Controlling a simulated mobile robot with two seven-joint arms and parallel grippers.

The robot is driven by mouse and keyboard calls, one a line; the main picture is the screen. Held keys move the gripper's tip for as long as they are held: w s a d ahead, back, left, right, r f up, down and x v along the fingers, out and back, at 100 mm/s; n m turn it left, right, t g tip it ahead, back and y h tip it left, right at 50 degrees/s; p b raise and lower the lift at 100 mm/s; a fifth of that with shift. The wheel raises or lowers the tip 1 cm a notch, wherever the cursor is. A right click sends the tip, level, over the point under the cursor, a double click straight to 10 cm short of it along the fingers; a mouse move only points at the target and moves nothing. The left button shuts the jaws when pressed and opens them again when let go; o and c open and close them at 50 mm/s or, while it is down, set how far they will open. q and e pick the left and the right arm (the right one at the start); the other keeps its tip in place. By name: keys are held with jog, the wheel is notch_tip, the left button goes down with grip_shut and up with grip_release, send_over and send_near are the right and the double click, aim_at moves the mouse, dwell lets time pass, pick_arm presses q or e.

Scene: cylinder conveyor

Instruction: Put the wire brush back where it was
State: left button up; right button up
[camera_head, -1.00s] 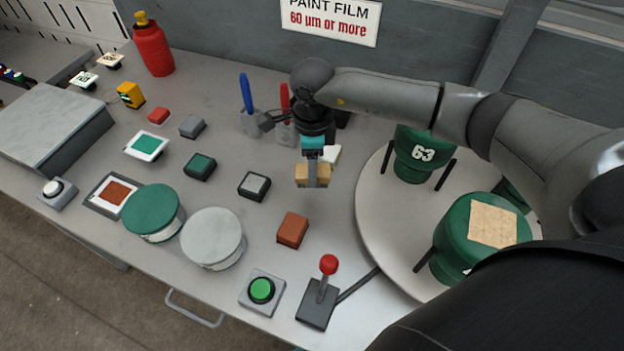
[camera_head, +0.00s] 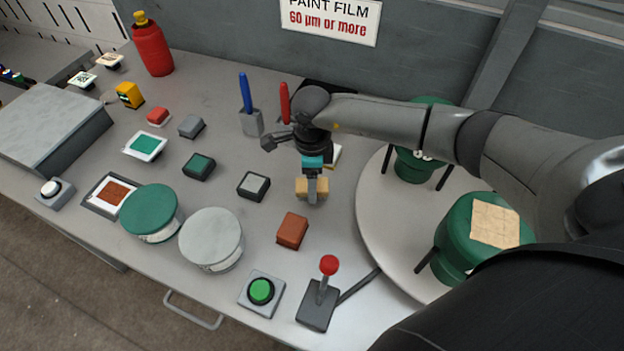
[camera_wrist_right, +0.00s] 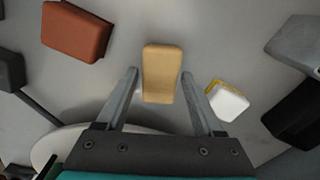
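A tan, wood-coloured block (camera_head: 318,187), which appears to be the wire brush, is at my right gripper (camera_head: 312,190). No bristles can be made out. The block is over the bench just right of a black box with a grey top (camera_head: 254,185) and above a red-brown block (camera_head: 292,230). I cannot tell whether it touches the bench. My left gripper is not in view.
A white and yellow block (camera_wrist_right: 228,101) lies near the right finger. The round turntable (camera_head: 385,240) with green drums (camera_head: 462,245) stands to the right. Blue (camera_head: 245,92) and red (camera_head: 284,100) markers stand behind. A red-knobbed lever (camera_head: 328,265) and green button (camera_head: 261,291) are in front.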

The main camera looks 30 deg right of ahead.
jog(key=shift+o, duration=0.9)
jog(key=shift+r, duration=0.1)
notch_tip(320, 180, up, 12)
jog(key=shift+p, duration=0.3)
dwell(0.6)
